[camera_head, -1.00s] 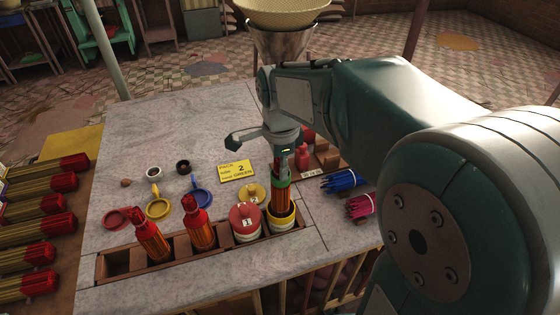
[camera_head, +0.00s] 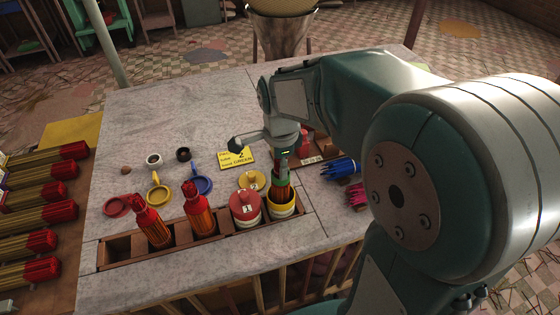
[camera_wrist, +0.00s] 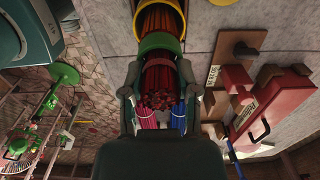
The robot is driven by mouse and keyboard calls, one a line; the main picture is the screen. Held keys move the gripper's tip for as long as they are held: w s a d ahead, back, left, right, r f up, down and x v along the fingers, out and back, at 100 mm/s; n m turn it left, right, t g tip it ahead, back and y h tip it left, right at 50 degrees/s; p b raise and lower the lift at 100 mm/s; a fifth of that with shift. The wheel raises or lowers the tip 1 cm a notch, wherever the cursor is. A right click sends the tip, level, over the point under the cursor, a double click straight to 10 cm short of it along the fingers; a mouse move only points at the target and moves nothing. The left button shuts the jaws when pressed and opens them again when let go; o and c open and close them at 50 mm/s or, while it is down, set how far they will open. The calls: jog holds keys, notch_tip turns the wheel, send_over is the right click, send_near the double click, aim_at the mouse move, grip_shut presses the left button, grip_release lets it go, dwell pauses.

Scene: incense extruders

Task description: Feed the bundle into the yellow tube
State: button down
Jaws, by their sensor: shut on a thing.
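My gripper (camera_wrist: 161,88) is shut on a bundle of reddish-brown sticks (camera_wrist: 158,82) with a green band (camera_wrist: 160,42). The bundle stands about upright. Its far end is inside the mouth of the yellow tube (camera_wrist: 181,10), and the green band is still outside the rim. In the head view the yellow-rimmed tube (camera_head: 283,211) stands in the right end of the wooden rack, with my gripper above it. How deep the sticks reach is hidden by the tube wall.
A red-lidded tube (camera_head: 245,208) marked 1 and two red-topped bundles (camera_head: 200,216) share the rack (camera_head: 120,247). A yellow card (camera_head: 236,158) reads 2 and GREEN. Blue (camera_head: 340,168) and pink bundles lie right. The table's back left is clear.

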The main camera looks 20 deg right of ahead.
jog(key=shift+f, duration=2.75)
jog(key=shift+c, duration=1.3)
grip_release()
jog(key=shift+r, duration=0.1)
jog(key=shift+r, duration=3.95)
